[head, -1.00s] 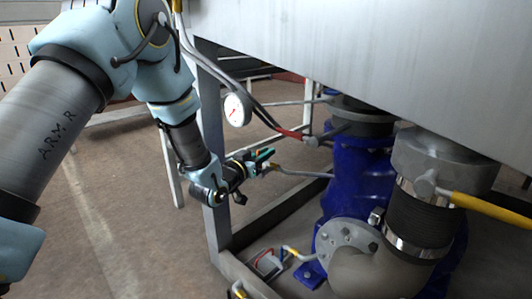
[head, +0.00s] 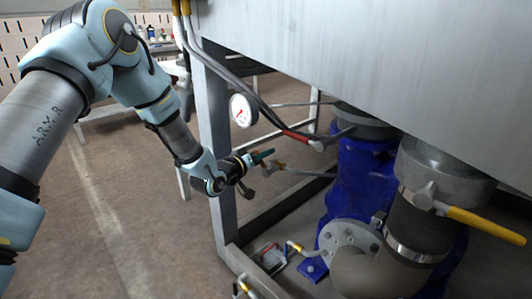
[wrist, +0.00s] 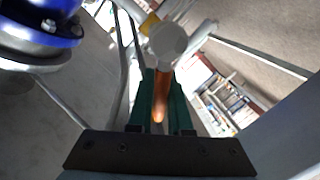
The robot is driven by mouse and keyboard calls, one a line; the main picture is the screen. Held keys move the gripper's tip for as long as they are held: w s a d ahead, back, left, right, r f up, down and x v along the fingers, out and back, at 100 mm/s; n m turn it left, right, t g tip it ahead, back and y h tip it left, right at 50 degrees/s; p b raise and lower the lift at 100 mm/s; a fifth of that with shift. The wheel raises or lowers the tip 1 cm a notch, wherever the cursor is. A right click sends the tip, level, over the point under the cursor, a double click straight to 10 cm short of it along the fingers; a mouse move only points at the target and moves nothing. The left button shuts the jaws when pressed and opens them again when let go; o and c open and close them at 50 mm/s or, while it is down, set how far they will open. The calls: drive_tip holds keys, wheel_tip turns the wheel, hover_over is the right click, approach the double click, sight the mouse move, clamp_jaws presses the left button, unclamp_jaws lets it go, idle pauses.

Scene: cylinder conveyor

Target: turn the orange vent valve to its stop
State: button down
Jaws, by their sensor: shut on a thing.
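The orange vent valve's handle (wrist: 159,104) lies between the two green fingers of my gripper (wrist: 161,92) in the wrist view, and the gripper is shut on it. The grey valve body (wrist: 167,42) sits just beyond the fingertips on a pipe with a brass-coloured fitting. In the head view my gripper (head: 266,156) is low beside the frame leg, at the end of a thin grey pipe (head: 305,172). There the handle is mostly hidden by the fingers, and its angle is hard to tell.
A white-faced gauge (head: 243,110) hangs above my gripper. A grey frame leg (head: 222,160) stands close to my wrist. A red-handled valve (head: 300,137), a blue pump body (head: 362,185) and a yellow-handled valve (head: 485,224) are to the right. Open floor (head: 130,200) lies left.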

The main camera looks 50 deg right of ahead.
idle(0.3)
drive_tip(key=c, duration=0.8)
unclamp_jaws()
drive_tip(key=shift+c, duration=0.2)
drive_tip(key=s+a+r+p, duration=0.1)
drive_tip(key=a, duration=0.9)
drive_tip(key=shift+a, duration=0.35)
drive_tip(key=shift+r, duration=0.1)
drive_tip(key=shift+c, duration=0.4)
